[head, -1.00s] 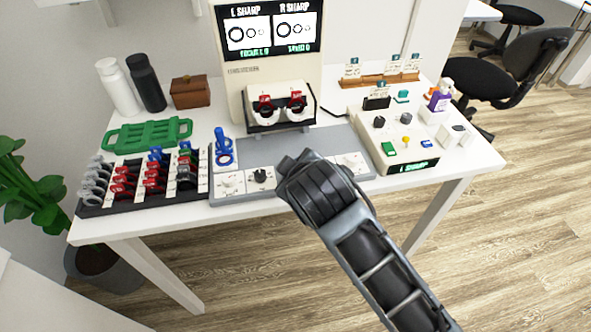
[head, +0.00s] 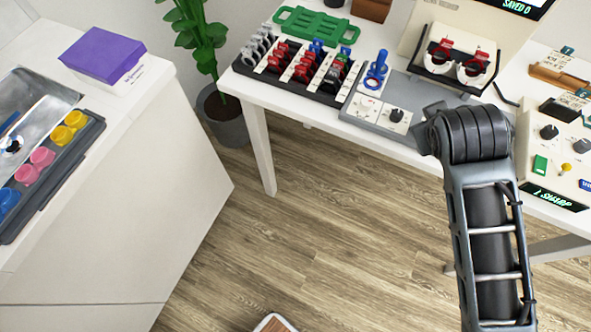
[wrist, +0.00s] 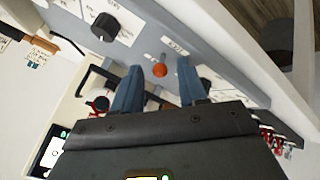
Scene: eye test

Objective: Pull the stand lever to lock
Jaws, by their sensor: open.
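In the wrist view an orange ball knob (wrist: 160,71), which looks like the lever's end, stands by a small printed label on a grey panel (wrist: 195,45). The label is too blurred to read. My gripper (wrist: 158,66) is open, with one blue-grey finger on either side of the knob in the picture. I see no contact, and cannot tell whether the knob is within the fingers' depth. In the head view the grey panel (head: 372,135) lies along the table's front; my arm hides the gripper and the knob.
A black dial (wrist: 105,27) sits on the panel left of the knob. In the head view, a white viewer with red clips (head: 462,55), a blue ring tool (head: 376,68) and a lens rack (head: 262,66) stand close by.

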